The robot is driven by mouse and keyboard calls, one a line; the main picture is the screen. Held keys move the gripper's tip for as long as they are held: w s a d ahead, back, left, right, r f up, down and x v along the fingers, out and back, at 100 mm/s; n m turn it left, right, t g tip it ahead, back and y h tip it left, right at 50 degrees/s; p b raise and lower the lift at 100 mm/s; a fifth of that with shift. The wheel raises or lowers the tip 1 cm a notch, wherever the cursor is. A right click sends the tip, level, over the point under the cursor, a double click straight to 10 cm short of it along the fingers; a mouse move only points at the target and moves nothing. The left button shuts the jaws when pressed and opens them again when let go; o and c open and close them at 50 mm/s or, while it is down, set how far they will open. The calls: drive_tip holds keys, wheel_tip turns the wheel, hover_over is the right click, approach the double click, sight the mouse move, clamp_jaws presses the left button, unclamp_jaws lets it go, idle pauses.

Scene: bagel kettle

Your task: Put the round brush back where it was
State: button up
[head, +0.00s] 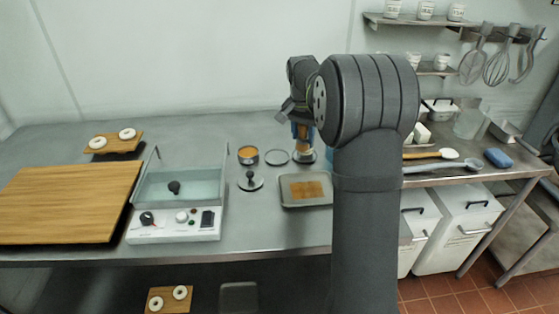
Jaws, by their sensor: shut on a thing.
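My gripper (301,131) points down at the back of the steel worktop, right of centre, in the head view. It is shut on the round brush (303,146), which shows as a small tan, upright shape under the fingers. The brush's lower end is over or at a small grey round piece (304,158) on the worktop; I cannot tell whether it touches. My fingers and arm hide part of the brush.
Left of the brush are a grey disc (276,158), an orange-filled tin (248,160) and a black-knobbed disc (251,185). A grey tray (306,204) lies in front. The water-filled kettle (180,203) and a wooden board (65,205) stand further left.

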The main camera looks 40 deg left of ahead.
drive_tip(key=w+n, duration=0.2)
drive_tip(key=w, duration=0.3)
drive_tip(key=s+a+f, duration=0.1)
drive_tip(key=a+f, duration=0.1)
drive_tip(key=a, duration=0.1)
drive_tip(key=s+a+f, duration=0.1)
drive_tip(key=a+f, duration=0.1)
drive_tip(key=a, duration=0.2)
drive_tip(key=s+a+f, duration=0.1)
drive_tip(key=a+f, duration=0.1)
drive_tip(key=a, duration=0.2)
drive_tip(key=shift+s+a, duration=0.2)
drive_tip(key=shift+s, duration=0.2)
drive_tip(key=shift+f, duration=2)
drive_tip(key=shift+f, duration=0.1)
drive_tip(key=o, duration=1)
wheel_tip(320, 180, up, 12)
drive_tip(key=s, duration=0.1)
drive_tip(key=shift+s+d, duration=0.35)
